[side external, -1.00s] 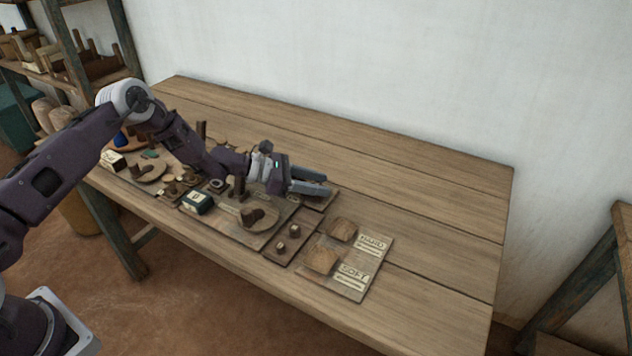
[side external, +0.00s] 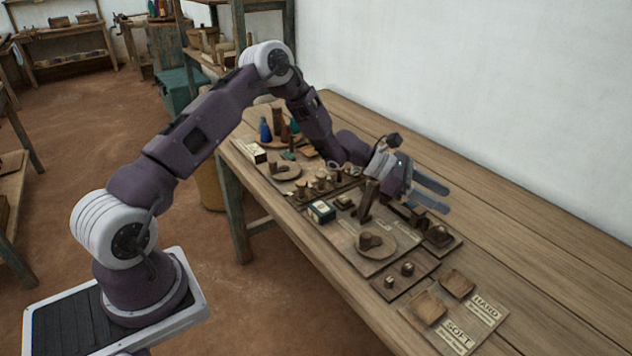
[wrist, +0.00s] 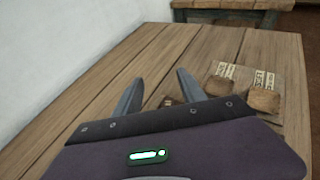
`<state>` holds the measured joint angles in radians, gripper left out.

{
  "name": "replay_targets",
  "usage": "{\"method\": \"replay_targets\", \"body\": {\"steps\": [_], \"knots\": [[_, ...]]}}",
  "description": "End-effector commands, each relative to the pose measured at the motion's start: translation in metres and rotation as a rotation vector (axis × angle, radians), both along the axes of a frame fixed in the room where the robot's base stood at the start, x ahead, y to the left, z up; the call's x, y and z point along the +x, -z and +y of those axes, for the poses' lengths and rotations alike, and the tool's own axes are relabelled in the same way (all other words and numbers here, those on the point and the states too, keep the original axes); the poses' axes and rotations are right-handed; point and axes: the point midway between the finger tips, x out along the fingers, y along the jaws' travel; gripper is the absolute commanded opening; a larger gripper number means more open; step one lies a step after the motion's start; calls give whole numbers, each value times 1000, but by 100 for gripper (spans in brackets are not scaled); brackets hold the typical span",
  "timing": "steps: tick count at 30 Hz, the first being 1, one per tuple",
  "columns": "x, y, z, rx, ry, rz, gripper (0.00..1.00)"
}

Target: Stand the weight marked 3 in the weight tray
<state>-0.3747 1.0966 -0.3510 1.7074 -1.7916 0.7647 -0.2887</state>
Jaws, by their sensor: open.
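No number is readable on any weight, so I cannot tell which is marked 3. In the side external view, several small brown pieces that look like weights (side external: 320,184) stand in a row left of my gripper. Two small dark pieces (side external: 407,268) stand on a small flat tray (side external: 413,281) nearer the front. Another small tray (side external: 455,245) holds a dark piece (side external: 438,232). I cannot tell which is the weight tray. My gripper (side external: 446,200) is open and empty above the table, right of the row. Its fingers (wrist: 158,78) show in the wrist view with nothing between them.
A board marked HARD and SOFT (side external: 480,325) with two brown pads lies at the near end. Bottles (side external: 265,130) stand farther back. The table's right side (side external: 520,235) is clear.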

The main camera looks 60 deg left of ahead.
Motion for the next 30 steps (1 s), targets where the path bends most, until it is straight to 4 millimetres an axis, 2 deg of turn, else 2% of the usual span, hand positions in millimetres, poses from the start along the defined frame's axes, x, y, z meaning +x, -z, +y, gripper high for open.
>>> {"method": "replay_targets", "body": {"steps": [2, 5, 6, 8, 9, 11, 12, 13, 15, 18, 21, 25, 30], "knots": [[-4, -14, -6, 29, 40, -31, 48], [-29, -65, -31, 162, 212, -155, 48], [-49, -92, -44, 245, 314, -226, 48], [-88, -129, -61, 387, 482, -338, 48], [-117, -149, -70, 488, 593, -410, 48], [-164, -174, -76, 644, 757, -513, 48], [-198, -187, -77, 753, 865, -578, 48], [-223, -195, -75, 839, 944, -625, 48], [-281, -207, -62, 1039, 1117, -720, 48], [-353, -210, -31, 1317, 1327, -814, 48], [-403, -204, 2, 1543, 1473, -861, 48], [-434, -196, 32, 1717, 1574, -872, 48], [-442, -193, 42, 1768, 1606, -871, 48]]}}
